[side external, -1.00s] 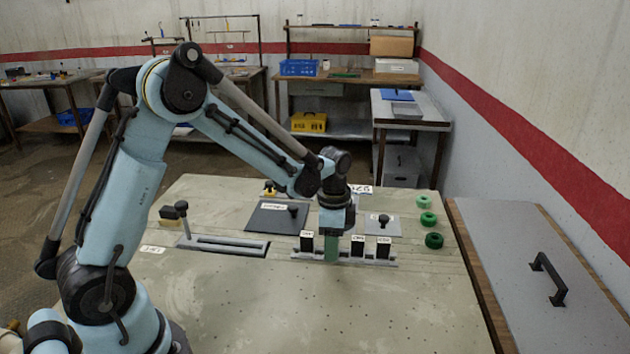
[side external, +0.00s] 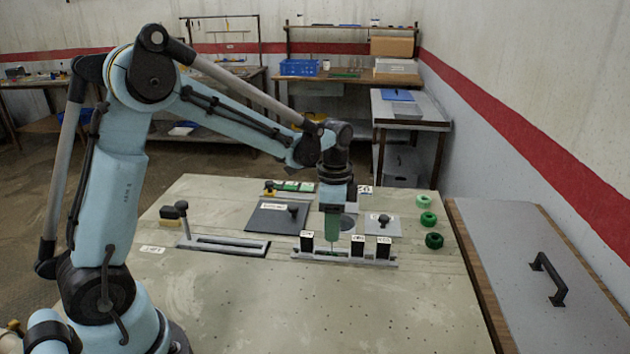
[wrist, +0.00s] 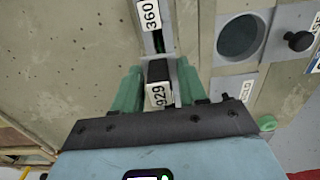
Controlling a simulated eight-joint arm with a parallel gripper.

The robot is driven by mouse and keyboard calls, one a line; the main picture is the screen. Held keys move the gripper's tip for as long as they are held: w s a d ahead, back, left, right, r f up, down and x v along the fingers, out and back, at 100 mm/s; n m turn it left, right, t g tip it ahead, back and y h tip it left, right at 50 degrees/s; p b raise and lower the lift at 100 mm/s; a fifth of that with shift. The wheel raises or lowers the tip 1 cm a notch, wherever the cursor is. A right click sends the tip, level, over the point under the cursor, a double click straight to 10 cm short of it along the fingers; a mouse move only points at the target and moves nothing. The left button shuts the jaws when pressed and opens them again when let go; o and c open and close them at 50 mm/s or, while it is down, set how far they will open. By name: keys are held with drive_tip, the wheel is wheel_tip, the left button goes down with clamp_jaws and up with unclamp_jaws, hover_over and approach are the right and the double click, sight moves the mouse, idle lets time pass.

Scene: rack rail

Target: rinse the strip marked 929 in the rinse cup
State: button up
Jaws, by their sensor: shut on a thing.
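My gripper (side external: 332,228) is above the rack rail (side external: 310,255), its green fingers pointing down. In the wrist view the fingers (wrist: 158,88) are shut on a dark strip marked 929 (wrist: 160,97). In the side view the fingers hide most of this strip; a thin part shows below them, and I cannot tell whether its lower end is clear of the rail. A round dark opening in a grey plate, apparently the rinse cup (wrist: 240,38), lies right of the held strip in the wrist view; in the side view it shows behind my gripper (side external: 349,222).
Dark labelled strips stand in the rail left (side external: 307,243) and right (side external: 358,246) of my gripper. One strip reads 360 (wrist: 152,15). A knobbed grey plate (side external: 372,228) and green rings (side external: 434,241) lie to the right. The front of the table is clear.

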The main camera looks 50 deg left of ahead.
drive_tip(key=shift+r, duration=2.8)
drive_tip(key=w+a+r, duration=0.1)
drive_tip(key=w+a, duration=0.7)
drive_tip(key=w, duration=0.1)
drive_tip(key=shift+w, duration=0.3)
drive_tip(key=shift+a, duration=0.1)
wheel_tip(320, 180, down, 10)
drive_tip(key=shift+f, duration=0.1)
